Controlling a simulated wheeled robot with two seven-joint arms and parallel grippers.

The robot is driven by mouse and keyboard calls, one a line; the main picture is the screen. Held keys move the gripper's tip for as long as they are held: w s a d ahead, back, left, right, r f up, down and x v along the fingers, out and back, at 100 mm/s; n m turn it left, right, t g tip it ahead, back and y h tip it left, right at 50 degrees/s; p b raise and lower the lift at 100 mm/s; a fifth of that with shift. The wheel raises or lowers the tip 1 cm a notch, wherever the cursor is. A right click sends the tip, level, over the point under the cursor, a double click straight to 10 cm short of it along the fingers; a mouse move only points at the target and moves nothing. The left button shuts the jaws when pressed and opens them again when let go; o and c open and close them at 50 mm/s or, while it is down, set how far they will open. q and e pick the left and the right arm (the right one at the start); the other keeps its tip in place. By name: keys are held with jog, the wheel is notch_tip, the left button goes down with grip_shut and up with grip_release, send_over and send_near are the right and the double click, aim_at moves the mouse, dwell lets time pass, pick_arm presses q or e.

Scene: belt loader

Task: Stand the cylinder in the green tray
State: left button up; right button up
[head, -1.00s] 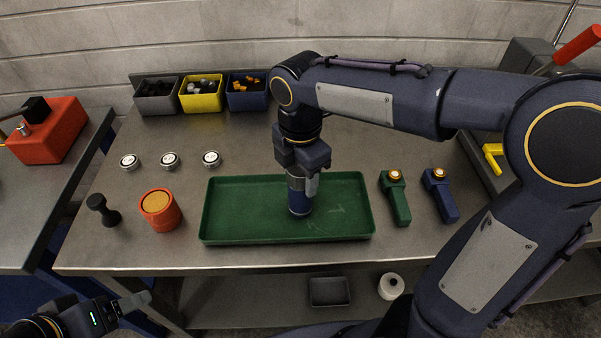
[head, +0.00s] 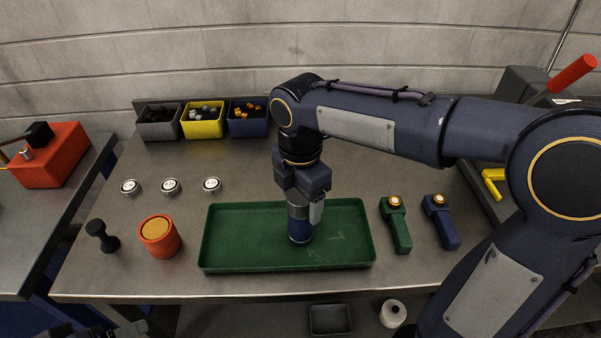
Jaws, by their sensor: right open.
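The cylinder (head: 300,232), dark blue with a grey upper part, stands upright in the green tray (head: 235,264), right of the tray's middle. My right gripper (head: 303,210) points down over it. Its jaws are open, with one finger showing just right of the cylinder's upper part. The other finger is hidden. The rest of the tray is empty. Of my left gripper (head: 105,331) only a dark part shows at the bottom left edge, and its jaws cannot be made out.
An orange container (head: 160,246) and a black knobbed piece (head: 105,240) stand left of the tray. Green (head: 399,230) and blue (head: 443,228) handheld devices lie to its right. Three round gauges (head: 171,186) and small bins (head: 203,121) are behind.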

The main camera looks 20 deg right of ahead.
notch_tip(320, 180, up, 11)
jog(key=shift+f+p, duration=0.2)
jog(key=shift+p, duration=0.3)
jog(key=s+d+f+m+t+y, duration=0.2)
jog(key=s+f+m, duration=0.4)
jog(key=m, duration=0.5)
jog(key=s+d+f+m+t+y, duration=0.1)
jog(key=s+d+f+m+t, duration=0.2)
jog(key=s+f+m, duration=0.3)
jog(key=s+d+m, duration=0.1)
jog(key=s+m, duration=0.2)
jog(key=m, duration=0.3)
jog(key=shift+s+d+f+t+y, duration=0.15)
jog(key=shift+s+f+t+y, duration=0.15)
jog(key=shift+t+y, duration=0.1)
jog(key=shift+r, duration=0.1)
